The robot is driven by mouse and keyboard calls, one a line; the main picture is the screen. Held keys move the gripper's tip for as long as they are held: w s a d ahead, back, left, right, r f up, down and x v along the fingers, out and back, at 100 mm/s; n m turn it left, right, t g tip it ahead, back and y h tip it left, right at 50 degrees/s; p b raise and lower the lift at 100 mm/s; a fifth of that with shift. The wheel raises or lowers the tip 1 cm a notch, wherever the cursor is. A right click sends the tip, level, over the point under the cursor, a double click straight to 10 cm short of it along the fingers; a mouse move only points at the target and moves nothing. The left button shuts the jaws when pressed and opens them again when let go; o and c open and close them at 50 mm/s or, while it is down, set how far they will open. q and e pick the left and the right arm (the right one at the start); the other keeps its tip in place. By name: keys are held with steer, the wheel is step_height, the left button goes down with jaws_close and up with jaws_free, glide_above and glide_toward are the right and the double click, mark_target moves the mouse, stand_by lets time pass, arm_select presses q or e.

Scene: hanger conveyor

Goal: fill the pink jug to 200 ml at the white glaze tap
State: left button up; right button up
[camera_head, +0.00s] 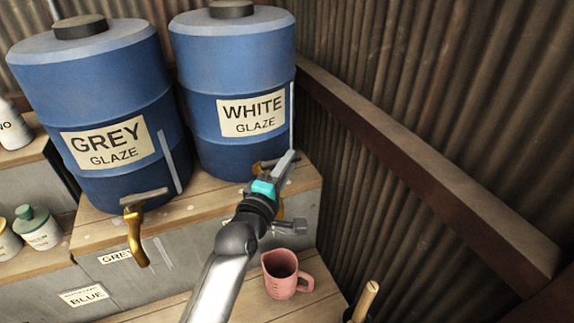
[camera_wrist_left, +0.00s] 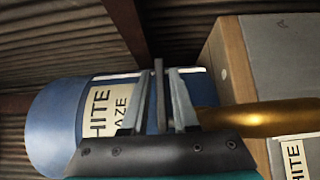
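The white glaze barrel (camera_head: 232,95) is blue, labelled WHITE GLAZE, and stands on the upper shelf. Its brass tap (camera_wrist_left: 258,117) shows in the left wrist view; in the head view my arm hides most of it. My left gripper (camera_head: 284,166) is at this tap. In the left wrist view its fingers (camera_wrist_left: 158,105) stand apart, with a thin grey upright piece, apparently the tap lever (camera_wrist_left: 159,88), between them and gaps on both sides. The pink jug (camera_head: 283,278) stands upright on the lower shelf below the tap, handle to the right. I see no glaze flowing, and the jug's level is unclear.
The grey glaze barrel (camera_head: 92,110) with its brass tap (camera_head: 135,230) stands to the left. Bottles (camera_head: 38,228) sit at the far left. A wooden handle (camera_head: 365,302) sticks up right of the jug. A corrugated wall with a beam (camera_head: 430,165) closes off the right.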

arm_select(q)
steer(key=shift+c, duration=0.4)
jaws_close()
stand_by(0.9)
